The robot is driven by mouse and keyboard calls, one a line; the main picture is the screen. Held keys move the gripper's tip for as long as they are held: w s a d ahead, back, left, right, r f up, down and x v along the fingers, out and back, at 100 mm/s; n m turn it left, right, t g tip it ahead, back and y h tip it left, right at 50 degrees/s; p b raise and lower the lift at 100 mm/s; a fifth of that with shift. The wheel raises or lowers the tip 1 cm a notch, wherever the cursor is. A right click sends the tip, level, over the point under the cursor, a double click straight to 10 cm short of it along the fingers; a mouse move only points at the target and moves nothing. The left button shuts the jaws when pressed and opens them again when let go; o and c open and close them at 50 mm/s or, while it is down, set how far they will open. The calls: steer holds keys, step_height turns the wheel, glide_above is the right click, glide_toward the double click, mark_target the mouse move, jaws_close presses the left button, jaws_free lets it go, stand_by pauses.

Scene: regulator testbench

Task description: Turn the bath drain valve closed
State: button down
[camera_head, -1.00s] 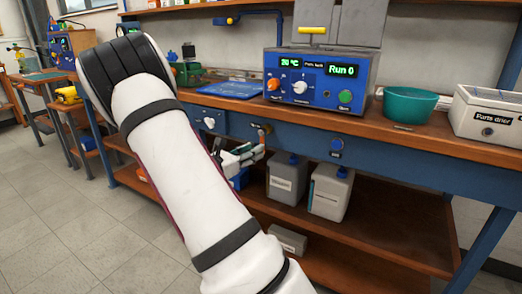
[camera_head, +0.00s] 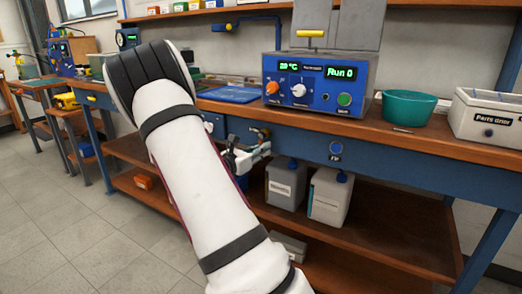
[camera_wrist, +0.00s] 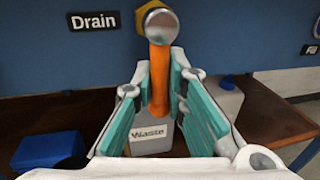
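The bath drain valve shows in the wrist view as a round metal stem end (camera_wrist: 161,26) on a brass-coloured fitting, with an orange lever (camera_wrist: 159,80) hanging straight down from it. A "Drain" label (camera_wrist: 93,20) is on the blue panel to its left. My gripper (camera_wrist: 160,72) has its two teal-padded fingers spread, one on each side of the lever, with the lever's lower part between the fingertips. Contact with the lever is hard to tell. In the head view my gripper (camera_head: 246,157) is at the bench's blue front panel, and my arm covers part of it.
Below the valve, a grey "Waste" container (camera_wrist: 150,147) stands on the lower shelf, with a blue box (camera_wrist: 48,150) to its left. The bath control unit (camera_head: 318,80), a green bowl (camera_head: 408,107) and a white parts box (camera_head: 487,118) stand on the bench top.

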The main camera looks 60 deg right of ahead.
steer(key=shift+p, duration=0.4)
steer(key=n+p, duration=0.1)
steer(key=p, duration=0.1)
steer(key=s+n+p, duration=0.1)
steer(key=n+p, duration=0.3)
steer(key=p, duration=0.1)
steer(key=shift+s+r+h, duration=0.4)
steer(key=n+p, duration=0.1)
steer(key=p, duration=0.1)
steer(key=s+n+p, duration=0.1)
steer(key=n+p, duration=0.1)
steer(key=r+n+t+h+p, duration=0.1)
steer(key=n+p, duration=0.1)
steer(key=shift+s+d+p, duration=0.1)
steer(key=shift+s+p, duration=0.2)
steer(key=n+p, duration=0.1)
steer(key=r+n+p, duration=0.1)
steer(key=n+p, duration=0.1)
steer(key=s+n+t+p, duration=0.1)
steer(key=n, duration=0.1)
steer(key=shift+r+p, duration=0.15)
steer(key=shift+p, duration=0.25)
steer(key=shift+r+n+t+h+p, duration=0.25)
steer(key=shift+n+t+p, duration=0.4)
steer(key=shift+n, duration=0.65)
steer(key=shift+r+n+t+h+p, duration=0.1)
steer(key=shift+r+n+t+p, duration=0.25)
steer(key=shift+n+p, duration=0.8)
steer(key=shift+n, duration=0.35)
